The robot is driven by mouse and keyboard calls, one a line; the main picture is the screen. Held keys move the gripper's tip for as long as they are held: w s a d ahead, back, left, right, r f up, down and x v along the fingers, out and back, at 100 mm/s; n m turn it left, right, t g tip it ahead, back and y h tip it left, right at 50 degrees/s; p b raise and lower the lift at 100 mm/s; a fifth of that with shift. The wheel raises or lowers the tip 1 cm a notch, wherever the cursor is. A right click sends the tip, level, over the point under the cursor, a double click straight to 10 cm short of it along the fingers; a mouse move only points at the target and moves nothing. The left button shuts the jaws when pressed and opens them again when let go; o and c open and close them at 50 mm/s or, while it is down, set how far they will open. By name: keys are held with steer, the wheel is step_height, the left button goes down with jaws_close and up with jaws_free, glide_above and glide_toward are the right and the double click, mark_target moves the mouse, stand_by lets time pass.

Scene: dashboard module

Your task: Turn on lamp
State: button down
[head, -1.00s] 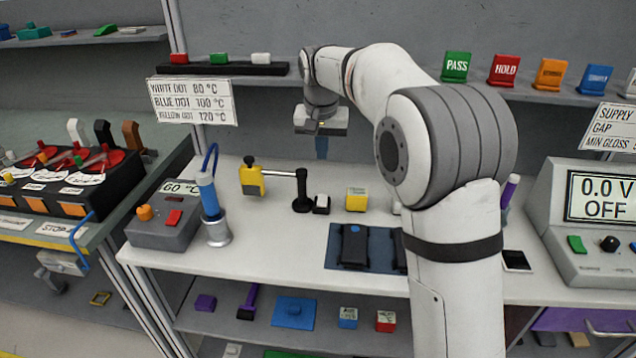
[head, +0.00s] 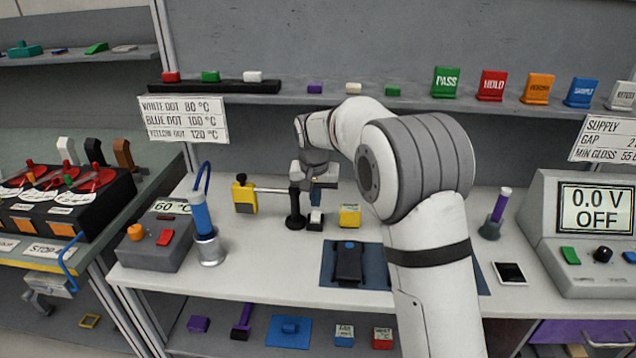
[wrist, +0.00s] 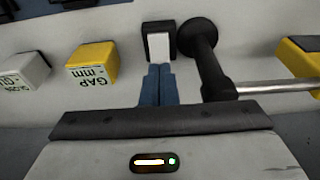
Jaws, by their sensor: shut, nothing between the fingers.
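The lamp (head: 245,199) has a yellow head on a silver rod that runs to a black post (head: 295,215) on the white bench. Beside the post's base is a small black switch with a white rocker (head: 315,218); it also shows in the wrist view (wrist: 159,45). My gripper (head: 316,203) points down over the switch, with its blue fingers shut and empty. In the wrist view the fingertips (wrist: 160,68) appear close to the white rocker's edge; I cannot tell whether they touch. No glow shows at the lamp head.
A yellow gap block (head: 350,216) stands just right of the switch. A heater box (head: 155,245) and a blue tool in a metal stand (head: 205,225) are to the left. A black device (head: 348,262) lies on a blue mat in front. Bench space left of the mat is clear.

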mark_target(316, 213)
steer(key=shift+w+f, duration=0.15)
steer(key=shift+f, duration=0.65)
steer(key=shift+w+f, duration=0.15)
steer(key=shift+f, duration=0.65)
